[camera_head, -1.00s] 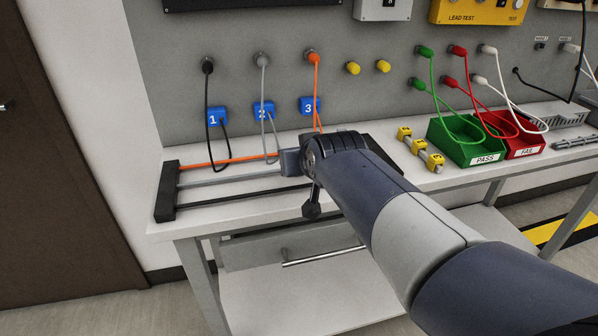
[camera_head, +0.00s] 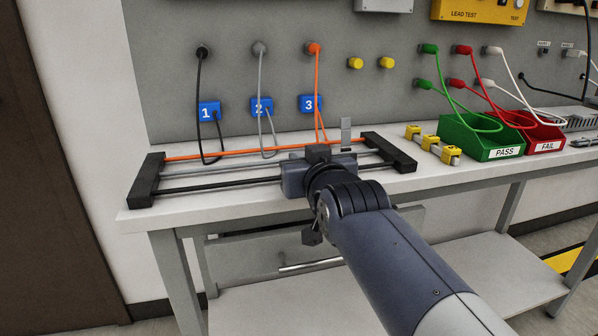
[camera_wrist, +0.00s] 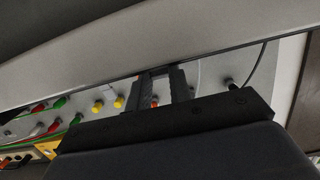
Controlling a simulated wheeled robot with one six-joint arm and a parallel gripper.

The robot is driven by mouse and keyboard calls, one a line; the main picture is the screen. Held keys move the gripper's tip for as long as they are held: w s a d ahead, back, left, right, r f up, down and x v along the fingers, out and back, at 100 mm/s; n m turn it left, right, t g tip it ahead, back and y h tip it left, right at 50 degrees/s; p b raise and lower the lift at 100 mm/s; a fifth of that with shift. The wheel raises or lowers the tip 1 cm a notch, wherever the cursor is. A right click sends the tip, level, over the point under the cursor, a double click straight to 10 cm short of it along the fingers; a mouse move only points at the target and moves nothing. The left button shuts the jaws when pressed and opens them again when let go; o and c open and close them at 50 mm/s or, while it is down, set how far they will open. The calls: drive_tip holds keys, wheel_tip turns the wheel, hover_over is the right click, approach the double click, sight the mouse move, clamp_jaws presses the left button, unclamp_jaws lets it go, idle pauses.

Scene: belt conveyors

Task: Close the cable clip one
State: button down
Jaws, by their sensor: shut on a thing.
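The blue clip marked 1 (camera_head: 208,112) is on the grey wall panel at the left, with a black cable (camera_head: 200,80) hanging from a socket past it. I cannot tell whether it is open or closed. Blue clips 2 (camera_head: 262,107) and 3 (camera_head: 309,104) are to its right. My gripper (camera_head: 322,155) is over the cable rack on the bench, right of and below clip 1. Its dark fingers also show in the wrist view (camera_wrist: 163,80). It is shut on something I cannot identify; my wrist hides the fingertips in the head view.
The rack has black end blocks (camera_head: 145,181) and orange, grey and black lines stretched between them. A small grey upright piece (camera_head: 346,130) stands beside my gripper. Yellow blocks (camera_head: 413,131), a green PASS bin (camera_head: 470,142) and a red FAIL bin (camera_head: 545,140) stand to the right.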

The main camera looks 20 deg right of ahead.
idle(0.5)
drive_tip(key=shift+f, duration=0.1)
drive_tip(key=c, duration=1.3)
unclamp_jaws()
drive_tip(key=shift+s, duration=0.1)
